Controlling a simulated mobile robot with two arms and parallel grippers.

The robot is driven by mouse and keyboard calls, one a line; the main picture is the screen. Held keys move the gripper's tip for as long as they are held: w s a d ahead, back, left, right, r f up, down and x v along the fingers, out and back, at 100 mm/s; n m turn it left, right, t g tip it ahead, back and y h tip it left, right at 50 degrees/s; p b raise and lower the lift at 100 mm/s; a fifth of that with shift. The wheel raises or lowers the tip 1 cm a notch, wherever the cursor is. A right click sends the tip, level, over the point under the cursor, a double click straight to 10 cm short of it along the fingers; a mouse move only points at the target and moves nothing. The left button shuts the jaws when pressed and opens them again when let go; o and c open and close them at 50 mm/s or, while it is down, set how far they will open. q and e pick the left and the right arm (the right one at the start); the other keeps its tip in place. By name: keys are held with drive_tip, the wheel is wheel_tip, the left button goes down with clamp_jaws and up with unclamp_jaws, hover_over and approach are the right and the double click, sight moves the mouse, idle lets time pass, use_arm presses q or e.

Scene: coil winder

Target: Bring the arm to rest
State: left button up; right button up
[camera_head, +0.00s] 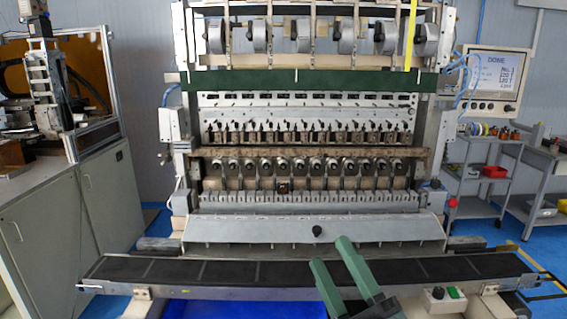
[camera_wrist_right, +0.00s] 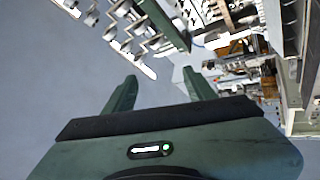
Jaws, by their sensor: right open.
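My right gripper (camera_head: 335,262) comes in from the bottom of the head view, over the dark front rail. Its two green fingers are spread apart with nothing between them. In the right wrist view, the same gripper (camera_wrist_right: 160,95) shows its fingers apart and empty, with bare grey background between them. I cannot tell whether the fingers touch anything below. My left gripper is not in view.
A dark rail (camera_head: 220,272) runs along the machine's front. A blue bin (camera_head: 230,308) sits below it. A control box (camera_head: 445,298) with a green button is right of my gripper. A monitor (camera_head: 492,78) reads "DONE". Grey cabinets (camera_head: 105,195) stand left, carts (camera_head: 480,180) right.

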drive_tip(key=s+d+f+m+g+h, duration=0.1)
drive_tip(key=d+f+m+g+h, duration=0.45)
drive_tip(key=f, duration=0.55)
drive_tip(key=s+d+f+m+g+h, duration=0.1)
drive_tip(key=d+f+m+g+h, duration=0.1)
drive_tip(key=d+f+m+h, duration=0.65)
drive_tip(key=s+a+f+m+g+y, duration=0.2)
drive_tip(key=s+f+m+g+y, duration=0.2)
drive_tip(key=s+f+g, duration=1.1)
drive_tip(key=s+f+t, duration=0.2)
drive_tip(key=s+f, duration=0.2)
drive_tip(key=f, duration=1.1)
drive_tip(key=s+f+t, duration=0.1)
drive_tip(key=s+f, duration=0.2)
drive_tip(key=f, duration=1.3)
drive_tip(key=s+d+f+g, duration=0.1)
drive_tip(key=s+d+f, duration=0.2)
drive_tip(key=s+f, duration=1.1)
drive_tip(key=shift+s+d+f+n+h, duration=0.2)
drive_tip(key=shift+s+n+h, duration=0.15)
drive_tip(key=shift+s, duration=0.8)
